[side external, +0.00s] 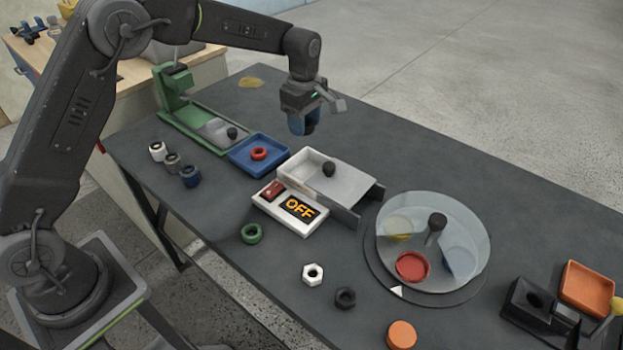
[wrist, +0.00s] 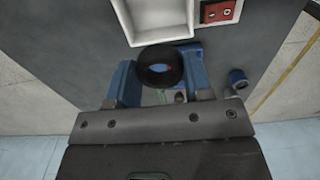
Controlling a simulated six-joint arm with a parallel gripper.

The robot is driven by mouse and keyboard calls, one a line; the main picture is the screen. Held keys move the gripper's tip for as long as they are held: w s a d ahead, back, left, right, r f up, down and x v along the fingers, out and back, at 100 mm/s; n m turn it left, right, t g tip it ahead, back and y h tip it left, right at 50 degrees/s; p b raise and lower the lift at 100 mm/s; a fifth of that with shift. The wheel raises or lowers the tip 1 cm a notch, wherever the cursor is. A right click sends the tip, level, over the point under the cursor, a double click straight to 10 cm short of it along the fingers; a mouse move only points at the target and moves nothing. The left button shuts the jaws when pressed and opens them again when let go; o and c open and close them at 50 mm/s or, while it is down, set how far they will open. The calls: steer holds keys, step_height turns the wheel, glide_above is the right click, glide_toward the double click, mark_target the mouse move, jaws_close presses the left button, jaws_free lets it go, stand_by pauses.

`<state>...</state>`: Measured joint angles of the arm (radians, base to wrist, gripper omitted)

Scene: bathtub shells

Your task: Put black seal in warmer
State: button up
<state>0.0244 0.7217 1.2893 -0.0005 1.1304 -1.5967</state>
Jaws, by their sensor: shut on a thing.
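My gripper (side external: 304,125), with blue fingers, hangs in the air above and behind the white warmer box (side external: 351,192). In the wrist view its blue fingers (wrist: 158,75) are shut on the black seal (wrist: 145,76), a dark ring with an open centre. The seal is hard to make out in the side view. The warmer also shows in the wrist view (wrist: 133,32), just beyond the seal, with a pale recess. A dark knob (side external: 329,170) stands at the warmer's top. Its front panel has a red switch (side external: 273,190) and a display (side external: 300,207) reading OFF.
A blue tray (side external: 240,160) with a red ring (side external: 259,153) lies left of the warmer. A green fixture (side external: 170,100) stands behind it. A clear-covered round turntable (side external: 455,220) is at right. A green ring (side external: 251,233) and nuts (side external: 313,273) lie in front.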

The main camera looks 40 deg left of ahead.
steer(key=shift+w+d+f, duration=0.1)
steer(key=shift+w+d, duration=0.1)
steer(key=shift+d, duration=0.25)
steer(key=shift+w+d+f, duration=0.1)
steer(key=shift+w+d, duration=0.1)
steer(key=shift+d, duration=0.25)
glide_above(311, 172)
steer(key=s+d, duration=0.2)
step_height(311, 172, down, 10)
steer(key=shift+f, duration=0.15)
steer(key=shift+a+f, duration=0.1)
steer(key=shift+f, duration=2)
steer(key=shift+f, duration=0.15)
steer(key=o, duration=0.9)
